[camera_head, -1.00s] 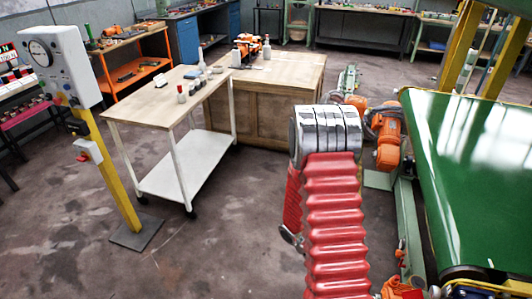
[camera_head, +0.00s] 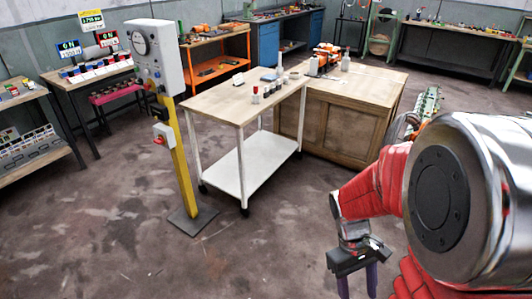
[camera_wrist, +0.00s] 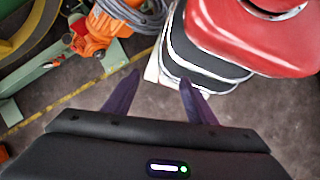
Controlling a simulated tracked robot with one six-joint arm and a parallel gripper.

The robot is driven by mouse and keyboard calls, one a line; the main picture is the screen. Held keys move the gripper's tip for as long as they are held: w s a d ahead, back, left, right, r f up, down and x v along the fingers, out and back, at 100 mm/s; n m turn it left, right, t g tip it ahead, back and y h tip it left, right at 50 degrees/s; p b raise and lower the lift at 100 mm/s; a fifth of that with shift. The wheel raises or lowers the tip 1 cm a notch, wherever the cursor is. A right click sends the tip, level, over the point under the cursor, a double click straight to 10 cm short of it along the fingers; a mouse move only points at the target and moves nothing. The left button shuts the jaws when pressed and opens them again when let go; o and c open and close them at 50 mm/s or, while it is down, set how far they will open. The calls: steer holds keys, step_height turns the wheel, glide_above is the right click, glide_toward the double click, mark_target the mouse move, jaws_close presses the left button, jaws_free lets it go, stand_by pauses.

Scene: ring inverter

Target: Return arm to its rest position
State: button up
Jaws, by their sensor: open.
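My gripper (camera_head: 357,280) is at the lower right of the head view, below my red arm, pointing down over bare floor. In the wrist view its two dark purple fingers (camera_wrist: 158,85) stand well apart with nothing between them. The gripper is open and empty. The near part of my arm fills the right of the head view and hides what is behind it.
A white-legged cart (camera_head: 241,110) with small bottles stands in the middle, beside a wooden cabinet (camera_head: 335,119). A yellow post (camera_head: 174,165) with a gauge box stands left of it. Orange machinery (camera_wrist: 105,25) shows in the wrist view. The floor between is clear.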

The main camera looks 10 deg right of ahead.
steer(key=a+r+m+t+y, duration=0.1)
steer(key=a+r+t, duration=0.4)
steer(key=r, duration=0.5)
steer(key=w+a+r+m+t, duration=0.1)
steer(key=a+r+t, duration=0.3)
steer(key=a+r, duration=0.3)
step_height(320, 180, up, 3)
steer(key=shift+w+r+t+y, duration=0.2)
steer(key=shift+t+y, duration=0.2)
stand_by(1.0)
